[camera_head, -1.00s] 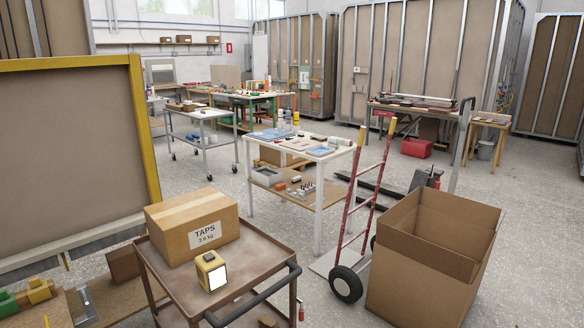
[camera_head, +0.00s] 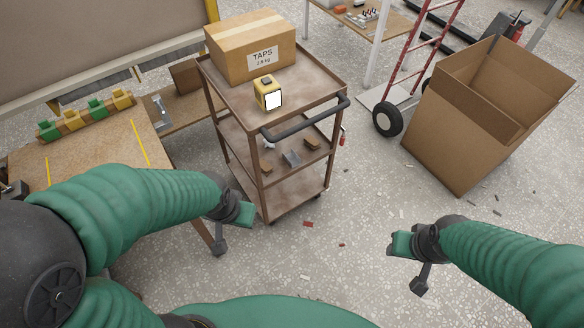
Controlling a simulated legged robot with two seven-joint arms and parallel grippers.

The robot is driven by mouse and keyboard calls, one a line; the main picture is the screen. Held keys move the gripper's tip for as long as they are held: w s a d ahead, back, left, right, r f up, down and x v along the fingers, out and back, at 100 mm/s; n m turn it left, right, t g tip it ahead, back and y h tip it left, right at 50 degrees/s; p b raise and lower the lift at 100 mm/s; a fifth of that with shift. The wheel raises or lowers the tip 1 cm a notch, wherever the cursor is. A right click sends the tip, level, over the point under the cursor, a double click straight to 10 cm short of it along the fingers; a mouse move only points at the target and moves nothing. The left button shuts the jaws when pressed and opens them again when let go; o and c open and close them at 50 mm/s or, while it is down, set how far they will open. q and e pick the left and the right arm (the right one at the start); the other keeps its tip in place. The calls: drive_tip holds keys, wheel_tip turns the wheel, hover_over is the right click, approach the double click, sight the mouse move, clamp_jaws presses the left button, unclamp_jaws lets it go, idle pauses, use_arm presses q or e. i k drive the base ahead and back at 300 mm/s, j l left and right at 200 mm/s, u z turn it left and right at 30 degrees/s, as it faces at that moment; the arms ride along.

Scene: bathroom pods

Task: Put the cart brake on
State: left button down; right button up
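The cart (camera_head: 304,103) is a worn brown metal trolley with three shelves and a dark push handle (camera_head: 312,122) on its near right side. A cardboard box marked TAPS (camera_head: 250,45) and a yellow device with a white face (camera_head: 268,93) stand on its top. A small red part (camera_head: 342,137) shows by the right side. My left gripper (camera_head: 231,228) looks open and empty, near the cart's near left leg in the picture. My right gripper (camera_head: 404,264) looks open and empty over the floor, apart from the cart.
A workbench (camera_head: 100,160) with green and yellow blocks stands left of the cart. A large open carton (camera_head: 455,140) and a red hand truck (camera_head: 424,50) stand to the right. Small scraps lie on the speckled floor (camera_head: 330,255), which is otherwise clear before the cart.

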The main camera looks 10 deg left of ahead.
sight(342, 137)
drive_tip(key=i+l, duration=0.1)
drive_tip(key=i, duration=0.4)
drive_tip(key=i+l, duration=0.1)
drive_tip(key=i, duration=0.45)
drive_tip(key=i+l+z, duration=0.15)
drive_tip(key=z, duration=0.25)
drive_tip(key=i+l+z, duration=0.1)
drive_tip(key=i+z, duration=0.25)
drive_tip(key=k, duration=0.1)
